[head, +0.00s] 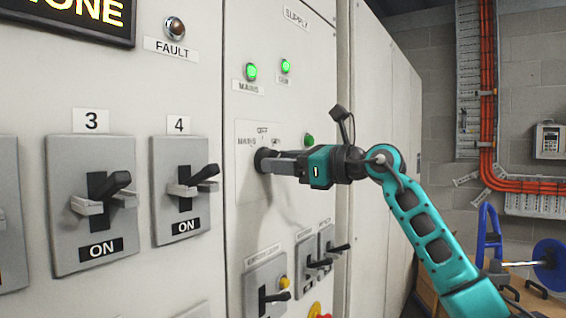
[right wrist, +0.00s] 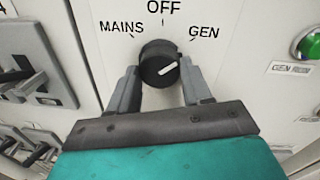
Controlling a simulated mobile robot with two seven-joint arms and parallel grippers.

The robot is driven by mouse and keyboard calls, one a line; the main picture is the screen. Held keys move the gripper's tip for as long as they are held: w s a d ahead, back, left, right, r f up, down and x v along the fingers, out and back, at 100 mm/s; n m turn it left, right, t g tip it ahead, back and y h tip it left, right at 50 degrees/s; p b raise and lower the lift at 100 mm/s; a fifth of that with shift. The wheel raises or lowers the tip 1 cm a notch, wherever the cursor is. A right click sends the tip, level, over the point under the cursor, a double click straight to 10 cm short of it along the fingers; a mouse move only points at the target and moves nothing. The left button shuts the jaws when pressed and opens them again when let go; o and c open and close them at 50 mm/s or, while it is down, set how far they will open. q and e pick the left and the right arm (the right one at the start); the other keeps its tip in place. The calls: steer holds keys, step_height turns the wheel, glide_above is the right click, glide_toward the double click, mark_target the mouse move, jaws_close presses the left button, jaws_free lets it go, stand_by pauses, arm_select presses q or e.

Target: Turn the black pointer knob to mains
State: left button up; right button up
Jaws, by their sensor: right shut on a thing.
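The black pointer knob (right wrist: 158,64) is round with a white pointer line and sits on a light grey panel. In the right wrist view its line points up and right, roughly toward the GEN label (right wrist: 204,32). The MAINS label (right wrist: 121,27) is at upper left and the OFF label (right wrist: 163,6) at the top. My right gripper (right wrist: 160,74) has one finger on each side of the knob and is shut on it. In the head view the knob (head: 262,160) is partly hidden by the right gripper (head: 272,162). My left gripper is not in view.
Green lamps (head: 251,72) are lit above the knob. Lever switches 3 (head: 92,215) and 4 (head: 182,205), both labelled ON, are at left. Smaller levers (head: 268,290) stick out below my gripper. Open space lies right of the cabinets, with a blue-framed item (head: 488,235) there.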

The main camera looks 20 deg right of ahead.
steer(key=shift+n, duration=0.4)
steer(key=shift+c, duration=0.3)
steer(key=n, duration=0.9)
steer(key=n+h, duration=0.1)
steer(key=n, duration=0.8)
steer(key=shift+a+r+h, duration=0.1)
steer(key=shift+h, duration=0.2)
steer(key=o, duration=1)
steer(key=shift+o, duration=0.2)
steer(key=shift+s, duration=0.1)
